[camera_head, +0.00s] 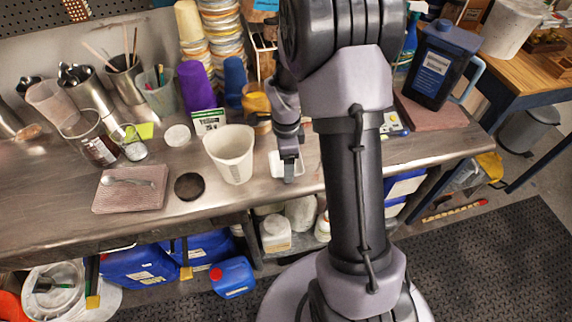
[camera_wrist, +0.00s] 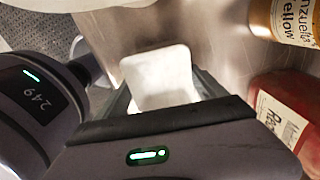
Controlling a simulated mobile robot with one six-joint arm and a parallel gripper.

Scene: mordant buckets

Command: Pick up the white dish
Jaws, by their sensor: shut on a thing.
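The white dish (camera_head: 299,170) is small and squarish and shows at the front part of the metal bench, right of a white beaker. My gripper (camera_head: 288,176) reaches down over it and is shut on it, hiding its middle in the head view. In the wrist view the dish (camera_wrist: 162,72) fills the space just beyond my gripper's dark jaws, its pale face turned toward the camera. The jaw tips are mostly hidden there. I cannot tell whether the dish touches the bench.
The white beaker (camera_head: 231,153) stands close left of my gripper. A dark round disc (camera_head: 188,187) and a pink pad (camera_head: 130,190) with a spoon lie further left. In the wrist view, a yellow-labelled jar (camera_wrist: 290,22) and a red bottle (camera_wrist: 285,112) are close on the right.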

